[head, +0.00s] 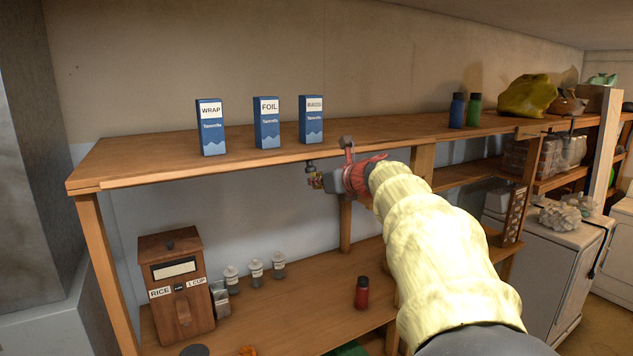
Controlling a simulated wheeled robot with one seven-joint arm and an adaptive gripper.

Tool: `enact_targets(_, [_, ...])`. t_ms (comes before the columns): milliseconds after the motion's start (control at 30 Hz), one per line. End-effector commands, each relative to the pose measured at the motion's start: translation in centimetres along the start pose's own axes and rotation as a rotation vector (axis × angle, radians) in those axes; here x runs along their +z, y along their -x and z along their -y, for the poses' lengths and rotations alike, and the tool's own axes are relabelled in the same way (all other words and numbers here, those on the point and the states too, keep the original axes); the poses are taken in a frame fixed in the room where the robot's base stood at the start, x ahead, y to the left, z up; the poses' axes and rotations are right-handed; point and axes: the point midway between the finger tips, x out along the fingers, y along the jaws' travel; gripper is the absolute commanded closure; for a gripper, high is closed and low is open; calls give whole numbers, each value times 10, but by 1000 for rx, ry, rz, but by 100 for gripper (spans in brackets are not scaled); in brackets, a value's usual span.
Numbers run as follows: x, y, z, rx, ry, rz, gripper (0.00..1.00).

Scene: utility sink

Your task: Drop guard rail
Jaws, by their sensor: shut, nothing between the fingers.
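My gripper (315,181) is in front of the shelf unit, just below the front edge of its top shelf (150,165). It points left, is small in the picture, and is shut with nothing seen held in it. My arm, in a pale yellow sleeve with a red band near the wrist, reaches in from the lower right and hides part of the shelves. I cannot make out a guard rail for certain. The front edge of the top shelf shows no raised rail. Whether my gripper touches the shelf edge cannot be told.
Boxes labelled wrap (211,128), foil (267,123) and bags (311,119) stand on the top shelf, with blue (457,111) and green (474,110) bottles farther right. Below are a wooden rice dispenser (177,285), small jars (255,270) and a red bottle (361,293). White appliances (556,250) stand right.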

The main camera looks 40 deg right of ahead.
Motion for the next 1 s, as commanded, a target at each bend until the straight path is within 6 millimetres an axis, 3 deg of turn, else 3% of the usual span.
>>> enact_targets(633, [20,10,0,0,1,-84,100])
enact_targets(1000, [18,10,0,0,1,-84,100])
